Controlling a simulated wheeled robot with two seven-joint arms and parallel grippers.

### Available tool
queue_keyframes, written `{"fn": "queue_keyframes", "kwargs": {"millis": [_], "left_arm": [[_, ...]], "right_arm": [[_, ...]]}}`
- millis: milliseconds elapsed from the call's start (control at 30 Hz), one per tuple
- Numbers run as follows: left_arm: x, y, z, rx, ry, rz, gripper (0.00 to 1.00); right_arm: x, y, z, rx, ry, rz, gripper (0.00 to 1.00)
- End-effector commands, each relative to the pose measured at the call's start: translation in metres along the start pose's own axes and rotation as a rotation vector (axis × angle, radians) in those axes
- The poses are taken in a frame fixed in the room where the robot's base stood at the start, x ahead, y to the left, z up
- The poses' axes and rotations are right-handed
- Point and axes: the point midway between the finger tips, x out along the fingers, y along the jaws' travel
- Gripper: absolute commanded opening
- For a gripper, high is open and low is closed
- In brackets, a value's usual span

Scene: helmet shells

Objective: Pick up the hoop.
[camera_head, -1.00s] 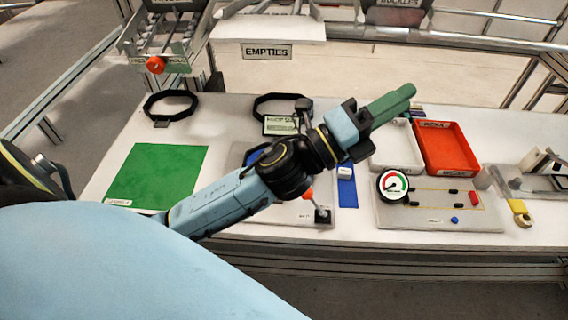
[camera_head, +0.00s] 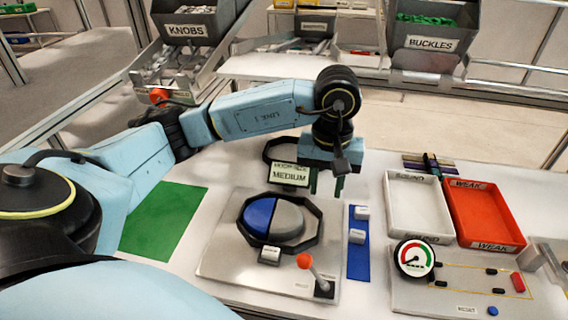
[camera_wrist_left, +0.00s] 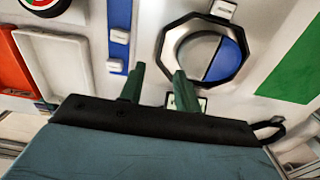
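A black octagonal hoop (camera_head: 318,225) lies around a blue and grey disc (camera_head: 274,216) on a grey plate; it also shows in the left wrist view (camera_wrist_left: 163,50). Another black hoop (camera_head: 266,150) stands partly hidden behind a sign reading "HOOP SIZE MEDIUM" (camera_head: 289,175). My left gripper (camera_head: 326,182) points down, open and empty, right of the sign and behind the hoop on the plate. Its two green fingers are apart in the left wrist view (camera_wrist_left: 158,90). A dark loop (camera_wrist_left: 268,128), possibly a hoop, shows there at right. My right gripper is out of view.
An orange-knobbed lever (camera_head: 305,262) and a blue strip (camera_head: 358,243) with white blocks stand right of the disc. White (camera_head: 420,233) and red (camera_head: 490,240) trays and a dial gauge (camera_head: 415,258) are further right. A green mat (camera_head: 165,222) lies left.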

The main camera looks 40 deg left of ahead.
Motion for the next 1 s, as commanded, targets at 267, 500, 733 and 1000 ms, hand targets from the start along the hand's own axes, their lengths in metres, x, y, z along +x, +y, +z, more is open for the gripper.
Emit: {"fn": "queue_keyframes", "kwargs": {"millis": [267, 500, 733, 1000], "left_arm": [[0.048, -0.004, -0.002, 0.002, 0.004, -0.019, 0.33], [0.077, -0.004, -0.002, 0.003, 0.006, -0.015, 0.33], [0.1, -0.004, -0.004, 0.002, 0.002, -0.016, 0.33], [0.131, -0.004, -0.006, 0.001, 0.004, -0.015, 0.33]], "right_arm": [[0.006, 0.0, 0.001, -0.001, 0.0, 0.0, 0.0], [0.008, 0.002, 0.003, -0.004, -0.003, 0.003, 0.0], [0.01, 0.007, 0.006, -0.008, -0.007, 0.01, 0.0], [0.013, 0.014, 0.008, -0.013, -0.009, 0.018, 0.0]]}}
